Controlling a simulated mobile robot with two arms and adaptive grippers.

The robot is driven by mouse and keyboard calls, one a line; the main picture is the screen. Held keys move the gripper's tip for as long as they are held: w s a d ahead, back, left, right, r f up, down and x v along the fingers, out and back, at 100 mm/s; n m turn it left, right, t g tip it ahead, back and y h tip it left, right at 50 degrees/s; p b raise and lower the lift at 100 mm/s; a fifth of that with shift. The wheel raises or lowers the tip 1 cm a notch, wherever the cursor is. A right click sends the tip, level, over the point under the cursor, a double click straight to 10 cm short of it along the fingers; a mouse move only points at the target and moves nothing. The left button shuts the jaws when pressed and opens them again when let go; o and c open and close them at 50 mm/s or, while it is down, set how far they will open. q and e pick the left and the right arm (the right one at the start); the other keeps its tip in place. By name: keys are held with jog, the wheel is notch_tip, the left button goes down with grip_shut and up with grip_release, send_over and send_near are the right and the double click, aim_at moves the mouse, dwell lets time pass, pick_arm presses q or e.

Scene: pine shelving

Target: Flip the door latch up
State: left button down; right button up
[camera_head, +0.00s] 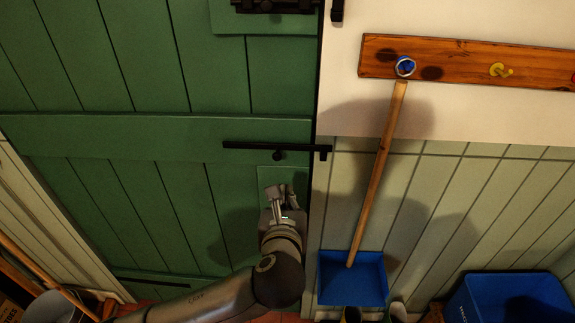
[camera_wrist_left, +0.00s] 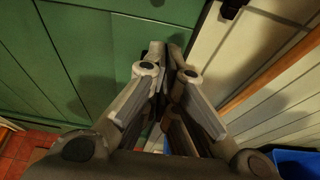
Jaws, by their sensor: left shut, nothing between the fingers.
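The green plank door (camera_head: 190,140) fills the left of the head view. A black latch bar (camera_head: 262,147) lies about level across the door's right edge, its right end at a black catch (camera_head: 324,152) on the frame. My left gripper (camera_head: 280,190) is just below the latch bar, in front of the door, apart from the bar in the picture. In the left wrist view my left gripper (camera_wrist_left: 167,52) has its fingers together with nothing between them. A dark piece (camera_wrist_left: 232,8) shows at the top of that view; I cannot tell which part it is. My right gripper is not in view.
A blue long-handled dustpan (camera_head: 352,280) hangs from a wooden peg rail (camera_head: 470,62) on the panelled wall right of the door. A blue bin (camera_head: 512,298) stands at the lower right. A grey bucket (camera_head: 52,308) is at the lower left.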

aim_at(288, 160)
pick_arm(q)
jog(key=p+x, duration=0.1)
jog(key=x, duration=0.8)
jog(key=shift+w+f, duration=0.1)
jog(key=shift+w, duration=0.05)
jog(key=r+p, duration=0.1)
jog(key=r, duration=0.1)
jog(key=shift+w+r+p, duration=0.35)
jog(key=shift+w+r, duration=0.05)
jog(key=shift+s+r, duration=0.1)
jog(key=shift+r, duration=0.4)
